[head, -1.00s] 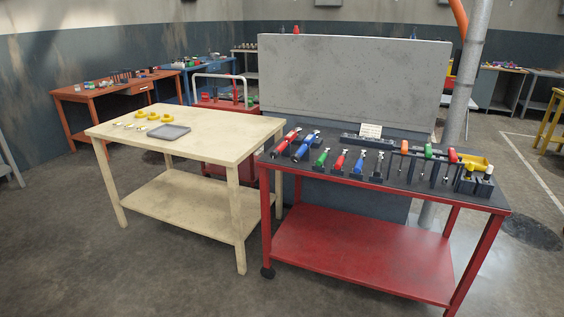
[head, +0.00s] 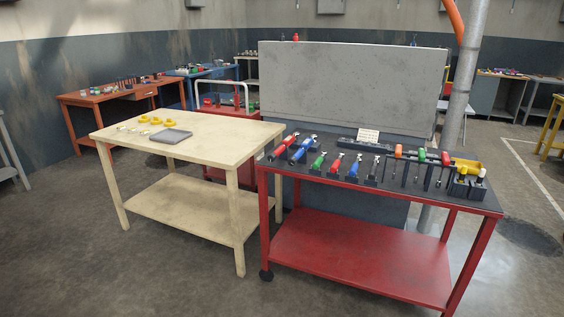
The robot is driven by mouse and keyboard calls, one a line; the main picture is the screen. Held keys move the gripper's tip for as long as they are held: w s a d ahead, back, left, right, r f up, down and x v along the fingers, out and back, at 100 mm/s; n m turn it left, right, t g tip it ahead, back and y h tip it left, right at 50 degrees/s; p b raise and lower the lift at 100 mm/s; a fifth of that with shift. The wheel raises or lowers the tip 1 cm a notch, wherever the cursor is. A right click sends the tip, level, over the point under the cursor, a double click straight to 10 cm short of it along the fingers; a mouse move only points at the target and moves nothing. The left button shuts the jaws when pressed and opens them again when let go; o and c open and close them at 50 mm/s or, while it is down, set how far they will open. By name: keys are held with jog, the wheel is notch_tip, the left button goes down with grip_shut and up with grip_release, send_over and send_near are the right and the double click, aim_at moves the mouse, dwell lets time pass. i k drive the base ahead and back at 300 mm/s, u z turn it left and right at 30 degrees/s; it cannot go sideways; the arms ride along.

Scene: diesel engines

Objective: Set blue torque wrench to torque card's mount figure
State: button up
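A long blue-handled tool (head: 303,149), which looks like the blue torque wrench, lies in a dark holder near the left end of the red cart's dark top (head: 420,195). A similar red-handled tool (head: 283,147) lies to its left. A small whitish card (head: 368,136), perhaps the torque card, stands at the back of the cart top; its text is too small to read. The wrench's scale setting cannot be made out. My gripper is not in view.
Smaller handled tools, among them a green one (head: 317,163) and a blue one (head: 357,169), fill the cart's middle. A cream table (head: 220,148) with a grey tray (head: 171,136) stands left. Floor in front is clear.

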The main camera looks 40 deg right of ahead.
aim_at(291, 161)
jog(key=z, duration=0.1)
jog(key=i, duration=0.95)
jog(key=u, duration=0.05)
